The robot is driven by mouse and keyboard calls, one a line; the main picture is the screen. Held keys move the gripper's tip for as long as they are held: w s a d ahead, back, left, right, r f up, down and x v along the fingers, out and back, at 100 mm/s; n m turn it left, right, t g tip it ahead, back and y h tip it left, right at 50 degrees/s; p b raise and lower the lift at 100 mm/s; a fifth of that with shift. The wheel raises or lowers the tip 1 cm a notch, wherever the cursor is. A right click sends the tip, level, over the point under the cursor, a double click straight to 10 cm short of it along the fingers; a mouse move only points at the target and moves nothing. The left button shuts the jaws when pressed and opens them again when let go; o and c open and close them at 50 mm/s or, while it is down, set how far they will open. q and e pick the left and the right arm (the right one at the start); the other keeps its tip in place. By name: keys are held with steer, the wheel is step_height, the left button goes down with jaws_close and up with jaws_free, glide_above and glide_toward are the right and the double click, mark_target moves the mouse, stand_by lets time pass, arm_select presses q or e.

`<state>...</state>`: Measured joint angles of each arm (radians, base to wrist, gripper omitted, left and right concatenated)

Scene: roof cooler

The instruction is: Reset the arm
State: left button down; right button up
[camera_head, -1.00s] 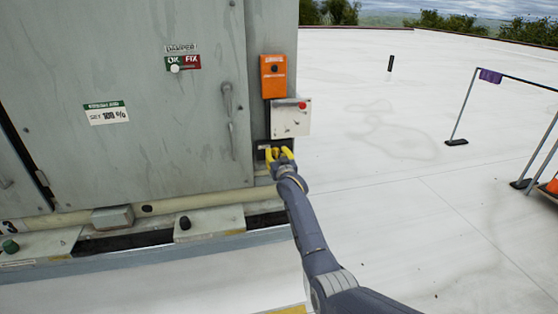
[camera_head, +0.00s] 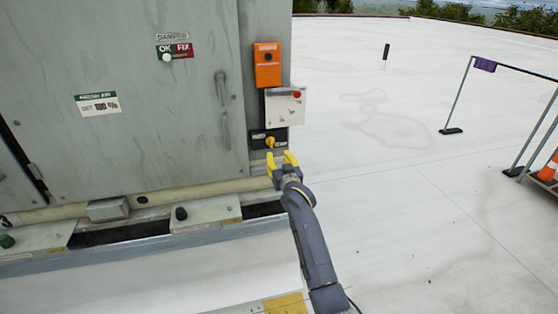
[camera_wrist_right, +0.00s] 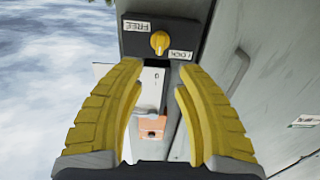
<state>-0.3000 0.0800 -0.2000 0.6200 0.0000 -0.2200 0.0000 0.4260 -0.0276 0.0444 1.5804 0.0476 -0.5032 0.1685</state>
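My right gripper (camera_head: 283,160) has yellow fingers and is open and empty. It is just below and in front of a black switch plate (camera_head: 260,139) with a yellow knob (camera_head: 270,142) on the grey cooler cabinet (camera_head: 130,110). In the right wrist view, the open fingers (camera_wrist_right: 160,80) frame the cabinet side. The yellow knob (camera_wrist_right: 160,42) stands beyond them, apart from both fingertips, between labels reading FREE and LOCK. My left gripper is in neither view.
An orange box (camera_head: 268,70) and a white box with a red button (camera_head: 285,106) are mounted above the switch plate. A railing (camera_head: 500,68) and an orange cone (camera_head: 548,168) stand at the right. The white roof between is clear.

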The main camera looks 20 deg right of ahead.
steer(key=shift+s, duration=0.3)
steer(key=shift+r, duration=0.1)
steer(key=s+a+f+n+g+y, duration=0.1)
steer(key=a+f+g, duration=0.1)
steer(key=f, duration=1)
steer(key=s+a+f+n+g, duration=0.1)
steer(key=s+f+g, duration=0.1)
steer(key=f, duration=1)
steer(key=s+f+n+g, duration=0.1)
steer(key=s+f+g, duration=0.1)
steer(key=s+f, duration=0.9)
steer(key=s+f+g, duration=0.2)
steer(key=s+f, duration=0.5)
steer(key=f, duration=0.8)
steer(key=s+f+g, duration=0.3)
steer(key=s+f, duration=0.7)
steer(key=s, duration=0.3)
steer(key=s+d+f+g, duration=0.1)
steer(key=s+f, duration=0.3)
steer(key=s, duration=0.9)
steer(key=s+d+f+n+g, duration=0.1)
steer(key=s+f, duration=0.3)
steer(key=s, duration=1)
steer(key=s+d+f+g, duration=0.1)
steer(key=s+f+g, duration=0.2)
steer(key=s, duration=1.1)
steer(key=shift+s+f+n+g, duration=0.25)
steer(key=shift+f+n+g, duration=0.05)
steer(key=shift+f, duration=0.3)
